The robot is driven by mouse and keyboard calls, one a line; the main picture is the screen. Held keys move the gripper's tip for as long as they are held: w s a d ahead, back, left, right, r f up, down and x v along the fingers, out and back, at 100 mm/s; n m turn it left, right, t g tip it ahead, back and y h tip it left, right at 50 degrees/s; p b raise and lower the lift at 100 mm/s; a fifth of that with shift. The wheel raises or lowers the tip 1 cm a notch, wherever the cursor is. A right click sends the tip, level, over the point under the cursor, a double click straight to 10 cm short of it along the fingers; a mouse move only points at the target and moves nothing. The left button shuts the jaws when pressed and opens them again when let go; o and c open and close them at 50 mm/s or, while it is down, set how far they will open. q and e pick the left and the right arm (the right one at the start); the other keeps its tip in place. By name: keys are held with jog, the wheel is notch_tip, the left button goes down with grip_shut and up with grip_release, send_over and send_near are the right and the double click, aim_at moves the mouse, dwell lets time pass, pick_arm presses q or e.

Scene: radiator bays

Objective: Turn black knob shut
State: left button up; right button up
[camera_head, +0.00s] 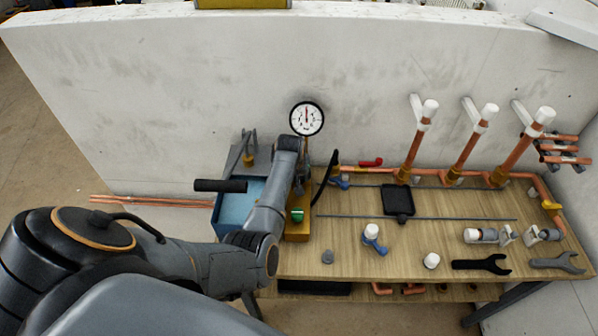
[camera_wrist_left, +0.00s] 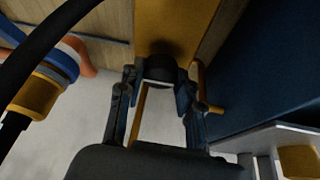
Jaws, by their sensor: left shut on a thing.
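The black knob (camera_wrist_left: 160,68) sits on the front of an ochre-yellow block (camera_wrist_left: 178,25) in the left wrist view. My left gripper (camera_wrist_left: 158,86) has its two fingers on either side of the knob and is shut on it. In the head view my own arm hides the knob and the fingertips. The yellow block (camera_head: 298,233) shows there below the wrist, with a green part (camera_head: 297,215) on it. A round white gauge (camera_head: 307,119) stands above it. My right gripper is in neither view.
A blue tank (camera_head: 236,214) with a black handle (camera_head: 220,185) is left of the block. A black hose (camera_head: 323,178) curves close by on the right. The wooden bench (camera_head: 350,258) holds copper pipes (camera_head: 415,150), valves and wrenches (camera_head: 482,265). A white wall (camera_head: 200,90) stands behind.

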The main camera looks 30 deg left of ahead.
pick_arm(q)
jog(key=shift+m, duration=0.3)
jog(key=o, duration=1.1)
jog(key=shift+r, duration=0.1)
jog(key=v, duration=1.1)
jog(key=shift+s+r, duration=0.1)
jog(key=shift+r, duration=0.3)
